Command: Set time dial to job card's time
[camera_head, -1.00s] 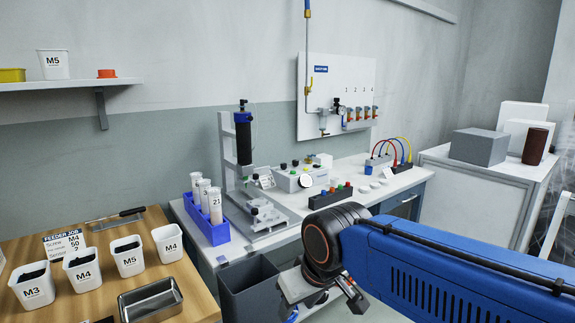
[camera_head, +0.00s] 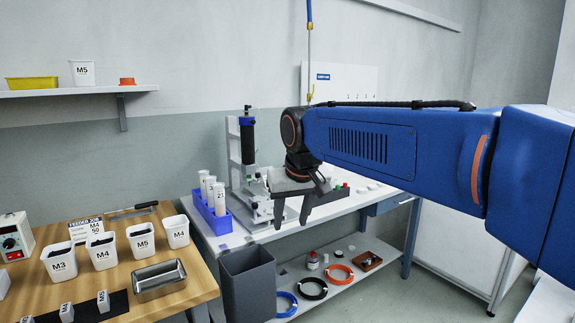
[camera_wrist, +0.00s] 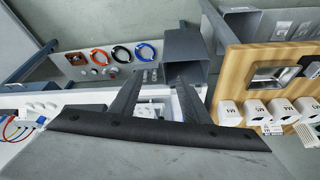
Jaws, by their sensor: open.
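The job card (camera_head: 87,228), headed "FEEDER JOB", stands behind the screw tubs on the wooden table; M4 and 50 are legible, the rest is too small. A white control box (camera_head: 14,238) with a red display and a dark knob (camera_head: 10,243) is cut off by the left edge of the head view. I cannot read its markings, or tell whether that knob is the time dial. My gripper (camera_head: 291,214) is open and empty, pointing down in front of the grey-white bench, well right of the box. Its two fingers also show in the wrist view (camera_wrist: 158,84).
Tubs marked M3 (camera_head: 62,262), M4 and M5 and a metal tray (camera_head: 158,280) crowd the wooden table (camera_head: 190,290). A grey bin (camera_head: 248,285) stands between table and bench. A blue rack of tubes (camera_head: 212,221) and a press stand (camera_head: 240,160) are behind my gripper.

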